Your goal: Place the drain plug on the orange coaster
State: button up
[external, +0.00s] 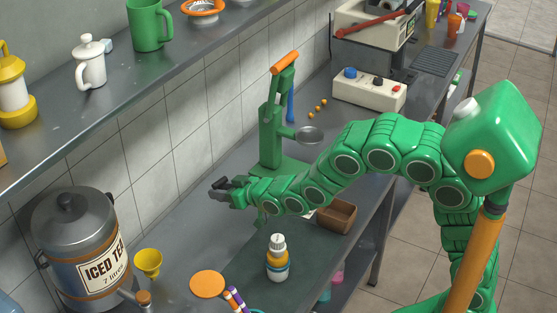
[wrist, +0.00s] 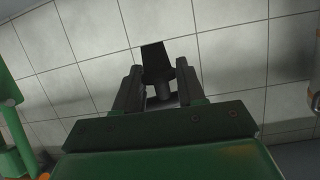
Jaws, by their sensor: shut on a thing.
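The orange coaster (external: 207,284) is a flat round disc on the counter in the external view, left of a white-capped bottle. My gripper (external: 222,187) is above the counter, up and slightly right of the coaster and apart from it. In the wrist view my gripper (wrist: 160,92) is shut on a dark piece with a short stem, which I take to be the drain plug (wrist: 156,62). It sticks out past the fingertips against the tiled wall. In the external view the plug cannot be told apart from the dark fingers.
An iced tea dispenser (external: 74,245) and a yellow funnel (external: 148,262) stand left of the coaster. A striped purple item (external: 236,298) lies close by its right. The bottle (external: 278,258), brown box (external: 336,216) and green press (external: 271,135) stand further right or back.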

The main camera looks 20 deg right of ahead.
jog(key=s+a+n+g+y, duration=0.2)
jog(key=s+a, duration=0.8)
jog(key=s, duration=0.1)
send_over(200, 280)
jog(key=shift+f, duration=8.4)
jog(key=shift+f, duration=0.6)
jog(key=o, duration=1)
jog(key=shift+o, duration=0.2)
jog(key=shift+r, duration=0.1)
